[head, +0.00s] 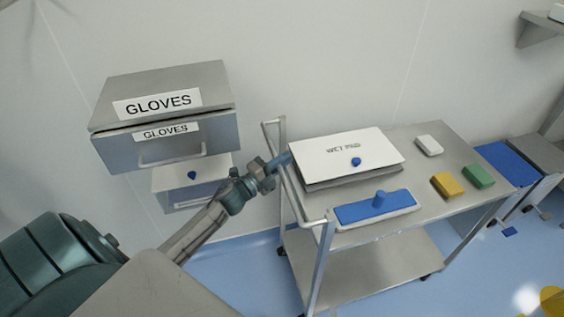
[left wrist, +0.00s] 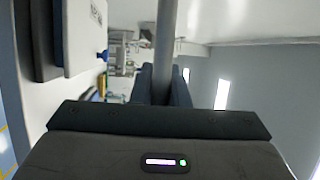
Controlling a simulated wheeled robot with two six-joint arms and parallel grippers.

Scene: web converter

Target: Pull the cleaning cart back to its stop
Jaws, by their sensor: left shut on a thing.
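The cleaning cart (head: 462,140) is a steel two-shelf trolley standing against the wall in the head view. Its push handle (head: 287,180) is a metal bar at the cart's left end. My left gripper (head: 280,162) is at this handle, shut on it. In the left wrist view the handle bar (left wrist: 167,40) runs upright between the dark fingers (left wrist: 160,85). The cart's stop cannot be made out. My right gripper is not in view.
On the cart are a white WET PAD box (head: 320,150), a blue pad tool (head: 375,210), and white (head: 429,145), yellow (head: 447,184) and green (head: 478,176) blocks. A glove dispenser (head: 170,148) hangs left of the cart. Blue-topped furniture (head: 505,160) stands at right.

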